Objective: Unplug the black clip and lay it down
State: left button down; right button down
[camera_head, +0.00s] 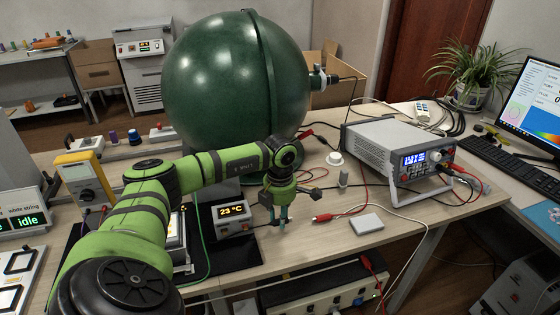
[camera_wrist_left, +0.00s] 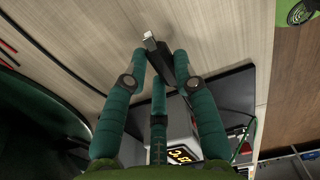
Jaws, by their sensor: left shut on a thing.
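My left gripper (camera_head: 279,232) points down at the table just right of the small temperature display (camera_head: 233,212). In the left wrist view its teal fingers (camera_wrist_left: 160,68) are closed around the black clip (camera_wrist_left: 159,50), whose silver metal tip sticks out past the fingertips over the wood. In the head view the clip is mostly hidden by the fingers. The clip's height above the table is hard to tell. A red clip (camera_head: 325,217) on a red lead lies on the table to the right. My right gripper is not in view.
The big green sphere (camera_head: 222,75) stands behind the arm. A power supply (camera_head: 398,150) with leads stands at right. A white block (camera_head: 367,223) lies near the front edge. A yellow multimeter (camera_head: 84,180) stands at left. Bare wood shows right of the gripper.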

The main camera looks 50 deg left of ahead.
pick_arm(q)
jog(key=shift+f+b, duration=1)
jog(key=shift+f, duration=0.5)
jog(key=c, duration=0.9)
grip_release()
jog(key=shift+r, duration=0.1)
jog(key=shift+r+p, duration=1.25)
jog(key=shift+r, duration=0.35)
jog(key=shift+f, duration=0.1)
